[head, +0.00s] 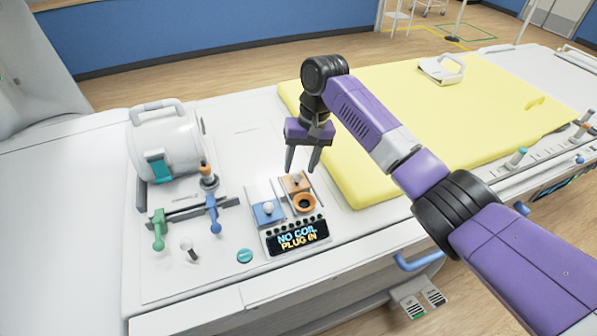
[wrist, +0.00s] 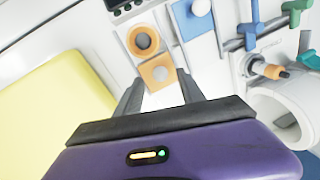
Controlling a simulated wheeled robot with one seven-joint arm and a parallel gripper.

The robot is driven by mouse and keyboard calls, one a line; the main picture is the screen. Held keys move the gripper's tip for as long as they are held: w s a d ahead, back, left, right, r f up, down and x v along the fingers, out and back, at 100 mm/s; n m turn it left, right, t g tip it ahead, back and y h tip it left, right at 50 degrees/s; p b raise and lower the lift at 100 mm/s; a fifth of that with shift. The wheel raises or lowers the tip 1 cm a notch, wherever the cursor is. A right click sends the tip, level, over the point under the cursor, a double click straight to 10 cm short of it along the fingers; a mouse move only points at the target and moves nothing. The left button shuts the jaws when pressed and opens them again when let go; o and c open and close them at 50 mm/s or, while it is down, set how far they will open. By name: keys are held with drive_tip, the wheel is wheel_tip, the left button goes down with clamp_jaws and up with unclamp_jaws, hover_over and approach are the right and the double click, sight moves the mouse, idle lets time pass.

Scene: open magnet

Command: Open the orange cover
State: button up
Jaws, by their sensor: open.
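The orange cover (head: 293,183) is a small square plate on the white console panel; in the wrist view (wrist: 158,73) it has a small round spot or knob. It lies directly behind an orange ring socket (head: 304,203), whose dark opening shows uncovered, also in the wrist view (wrist: 143,41). My gripper (head: 302,170) is open and empty, pointing down just behind and above the orange cover. In the wrist view its fingers (wrist: 158,88) are spread on either side of the cover's near end, apart from it as far as I can tell.
A blue plate (head: 269,214) with a white knob lies left of the orange parts. A display (head: 298,238) reads "NO COIL PLUG IN". Green (head: 158,229) and blue (head: 213,214) levers and a white drum (head: 167,142) stand left. A yellow mat (head: 420,110) lies right.

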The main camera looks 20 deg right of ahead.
drive_tip(key=r, duration=0.2)
drive_tip(key=d+r, duration=0.1)
drive_tip(key=r, duration=0.1)
drive_tip(key=shift+r+b, duration=0.3)
